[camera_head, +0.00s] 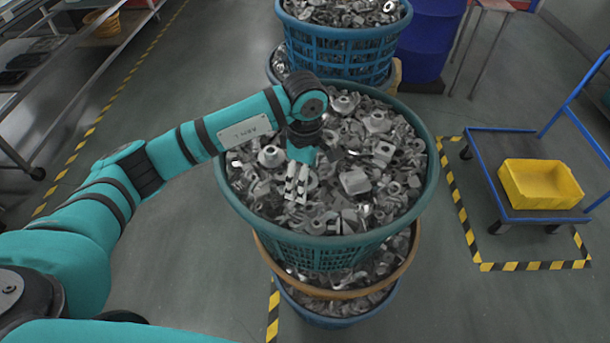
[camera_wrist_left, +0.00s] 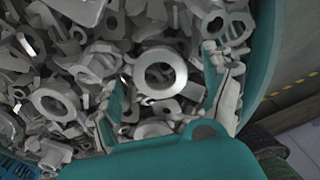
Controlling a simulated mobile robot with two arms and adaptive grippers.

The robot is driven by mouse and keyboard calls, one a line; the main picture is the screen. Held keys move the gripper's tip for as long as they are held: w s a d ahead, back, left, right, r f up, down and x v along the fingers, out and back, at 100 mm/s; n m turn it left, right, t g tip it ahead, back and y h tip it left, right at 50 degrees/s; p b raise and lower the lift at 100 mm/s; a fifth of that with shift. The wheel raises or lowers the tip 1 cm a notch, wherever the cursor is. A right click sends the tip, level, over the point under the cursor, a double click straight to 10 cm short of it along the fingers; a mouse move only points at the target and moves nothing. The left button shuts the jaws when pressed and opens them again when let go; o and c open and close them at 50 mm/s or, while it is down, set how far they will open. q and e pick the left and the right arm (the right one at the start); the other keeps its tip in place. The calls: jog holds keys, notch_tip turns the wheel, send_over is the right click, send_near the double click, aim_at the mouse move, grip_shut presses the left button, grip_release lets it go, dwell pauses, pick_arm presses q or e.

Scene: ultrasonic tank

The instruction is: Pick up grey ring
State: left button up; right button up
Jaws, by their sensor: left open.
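The teal basket (camera_head: 225,185) is heaped with grey metal parts, including several rings. A thick grey ring (camera_wrist_left: 179,68) with a round hole lies on the heap in the left wrist view. My left gripper (camera_head: 297,182) points down over the heap in the head view. In the left wrist view its two fingers (camera_wrist_left: 163,80) are spread, with the grey ring between and beyond their tips. The gripper is open and holds nothing. I cannot tell whether the fingertips touch parts. The ring cannot be singled out in the head view. My right gripper is out of view.
Another grey ring (camera_wrist_left: 38,98) lies left of the fingers. The basket wall (camera_wrist_left: 262,60) is close to the right finger. A blue basket (camera_head: 340,50) of parts stands behind. A blue cart (camera_head: 510,213) with a yellow bin (camera_head: 540,197) stands right, with clear floor between.

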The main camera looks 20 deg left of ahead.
pick_arm(q)
jog(key=c, duration=1.2)
jog(key=shift+c, duration=0.4)
